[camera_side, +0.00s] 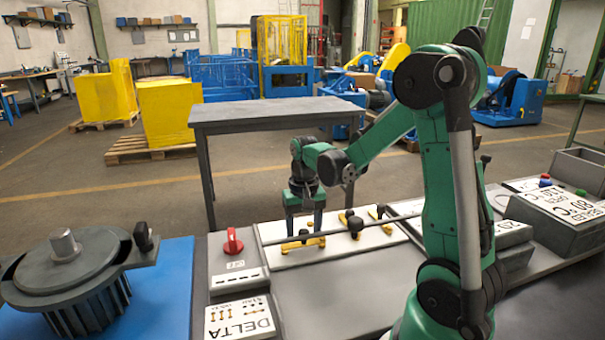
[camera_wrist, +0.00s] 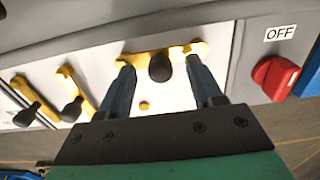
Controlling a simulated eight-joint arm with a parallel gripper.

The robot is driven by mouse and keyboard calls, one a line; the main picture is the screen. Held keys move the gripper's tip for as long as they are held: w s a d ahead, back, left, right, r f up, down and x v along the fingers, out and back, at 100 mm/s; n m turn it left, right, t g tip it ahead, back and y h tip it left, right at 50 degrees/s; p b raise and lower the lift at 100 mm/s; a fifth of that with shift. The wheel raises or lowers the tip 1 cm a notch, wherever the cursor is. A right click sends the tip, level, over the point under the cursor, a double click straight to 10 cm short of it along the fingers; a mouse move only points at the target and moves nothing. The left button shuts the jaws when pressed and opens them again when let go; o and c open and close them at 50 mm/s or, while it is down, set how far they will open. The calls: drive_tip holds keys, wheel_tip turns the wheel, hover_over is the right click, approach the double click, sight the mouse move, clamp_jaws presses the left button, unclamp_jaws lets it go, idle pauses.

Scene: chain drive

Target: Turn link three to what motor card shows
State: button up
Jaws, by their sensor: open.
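The white link board (camera_side: 330,250) carries three yellow links with black knobs. The left link (camera_side: 302,242) lies along the row. The middle link (camera_side: 350,222) and right link (camera_side: 380,216) lie across it at a slant. My gripper (camera_side: 305,222) is over the left link, fingers down and open. In the wrist view, that link's black knob (camera_wrist: 160,67) is between my gripper's fingers (camera_wrist: 162,72), with gaps on both sides. The other two links (camera_wrist: 75,92) show at left there. No link numbers are readable. A card (camera_side: 240,318) reads DELTA, with smaller link drawings marked STAR.
A red switch (camera_side: 233,242) marked OFF stands just left of the board. A grey motor (camera_side: 65,275) sits on a blue mat (camera_side: 165,290) further left. Grey boxes (camera_side: 560,215) stand at right.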

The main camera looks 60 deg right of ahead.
drive_tip(key=shift+f, duration=0.25)
clamp_jaws()
idle(1.4)
